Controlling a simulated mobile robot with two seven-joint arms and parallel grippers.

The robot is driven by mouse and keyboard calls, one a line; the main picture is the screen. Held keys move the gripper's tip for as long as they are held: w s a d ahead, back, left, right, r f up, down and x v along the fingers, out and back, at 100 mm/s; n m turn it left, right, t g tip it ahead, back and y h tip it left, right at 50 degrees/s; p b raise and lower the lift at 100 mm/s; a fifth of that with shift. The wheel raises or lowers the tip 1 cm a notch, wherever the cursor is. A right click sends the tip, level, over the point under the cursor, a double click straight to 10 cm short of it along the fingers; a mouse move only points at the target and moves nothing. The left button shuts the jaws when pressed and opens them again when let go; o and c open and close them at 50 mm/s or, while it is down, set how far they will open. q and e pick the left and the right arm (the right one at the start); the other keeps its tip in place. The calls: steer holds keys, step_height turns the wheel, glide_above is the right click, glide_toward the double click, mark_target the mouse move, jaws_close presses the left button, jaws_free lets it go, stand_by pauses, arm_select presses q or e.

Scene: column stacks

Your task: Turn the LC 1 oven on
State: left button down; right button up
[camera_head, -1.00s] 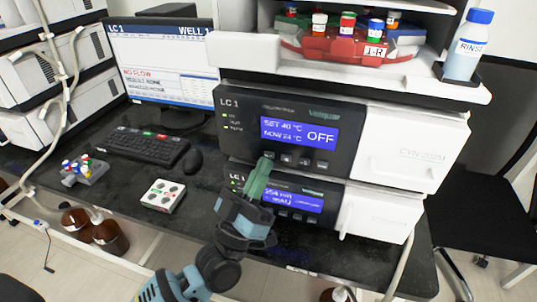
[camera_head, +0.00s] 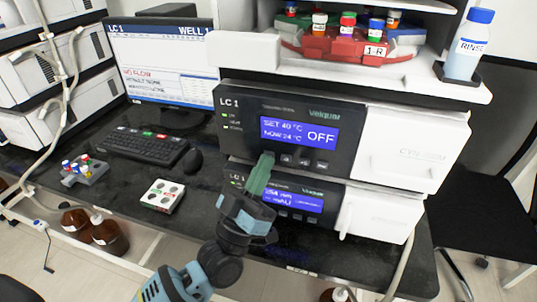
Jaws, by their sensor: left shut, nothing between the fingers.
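The LC 1 oven (camera_head: 240,134) is the upper black-and-white unit in the stack. Its blue display (camera_head: 298,132) reads SET 40 °C, NOW 24 °C and OFF. A row of small buttons (camera_head: 304,162) sits below the display. My left gripper (camera_head: 266,157) is shut and empty, its green fingertips at the lower front edge of the oven, at the left end of the button row. The fingertips cover that end of the row; I cannot tell whether they touch it. My right gripper is not in view.
Another LC 1 unit (camera_head: 340,190) with its own display sits under the oven. A red vial tray (camera_head: 345,45) and a RINSE bottle (camera_head: 467,45) stand above. A monitor (camera_head: 165,60), keyboard (camera_head: 143,146), mouse (camera_head: 193,161) and white button pad (camera_head: 162,195) are to the left.

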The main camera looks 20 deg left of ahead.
arm_select(q)
steer(key=shift+w, duration=0.15)
stand_by(0.5)
steer(key=shift+s+p, duration=0.3)
steer(key=shift+s, duration=0.55)
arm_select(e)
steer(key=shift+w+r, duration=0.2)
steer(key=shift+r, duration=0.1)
arm_select(q)
steer(key=s+p, duration=0.1)
steer(key=s, duration=0.4)
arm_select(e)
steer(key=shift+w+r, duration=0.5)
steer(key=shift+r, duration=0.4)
